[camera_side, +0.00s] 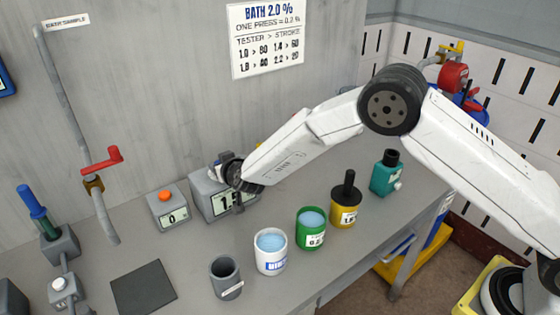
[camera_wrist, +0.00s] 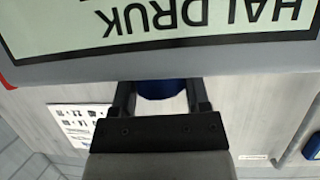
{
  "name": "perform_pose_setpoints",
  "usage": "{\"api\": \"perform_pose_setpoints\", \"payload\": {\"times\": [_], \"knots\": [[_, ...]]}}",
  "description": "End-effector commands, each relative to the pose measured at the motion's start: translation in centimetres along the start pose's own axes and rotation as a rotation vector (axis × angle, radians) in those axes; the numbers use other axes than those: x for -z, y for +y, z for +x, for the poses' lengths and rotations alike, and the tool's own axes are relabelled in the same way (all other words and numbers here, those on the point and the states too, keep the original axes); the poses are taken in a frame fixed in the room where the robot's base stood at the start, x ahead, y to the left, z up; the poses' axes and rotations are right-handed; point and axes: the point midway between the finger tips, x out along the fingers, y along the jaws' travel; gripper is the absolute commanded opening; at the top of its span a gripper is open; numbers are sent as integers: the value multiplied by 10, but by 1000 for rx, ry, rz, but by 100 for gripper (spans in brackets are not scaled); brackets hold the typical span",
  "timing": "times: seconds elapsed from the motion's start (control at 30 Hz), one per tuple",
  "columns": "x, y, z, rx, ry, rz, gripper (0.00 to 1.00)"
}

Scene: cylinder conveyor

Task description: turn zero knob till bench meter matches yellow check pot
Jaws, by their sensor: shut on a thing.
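The bench meter (camera_side: 206,199) is a grey box on the bench in the side view. Its display starts with "1."; the last digit is partly covered by my arm's end. My gripper (camera_side: 234,172) is at the meter. In the wrist view, my gripper (camera_wrist: 161,92) is shut on a round blue knob (camera_wrist: 163,88), one finger on each side; I take it as the zero knob. Above it, a display edge with large upside-down letters fills the view. The yellow check pot (camera_side: 335,211) stands on the bench to the right, a black probe upright in it. Its label is too small to read surely.
A grey box with an orange button (camera_side: 165,196) and a "0" display stands left of the meter. A dark mat (camera_side: 143,287) lies at left.

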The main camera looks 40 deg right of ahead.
Motion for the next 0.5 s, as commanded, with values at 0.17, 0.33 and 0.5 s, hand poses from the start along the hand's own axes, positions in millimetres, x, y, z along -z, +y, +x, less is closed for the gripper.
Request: {"api": "perform_pose_setpoints", "payload": {"times": [0.17,0.33,0.5], "knots": [[3,0,0,0,5,1,1],[2,0,0,1,4,1,95],[1,0,0,1,2,0,95]]}}
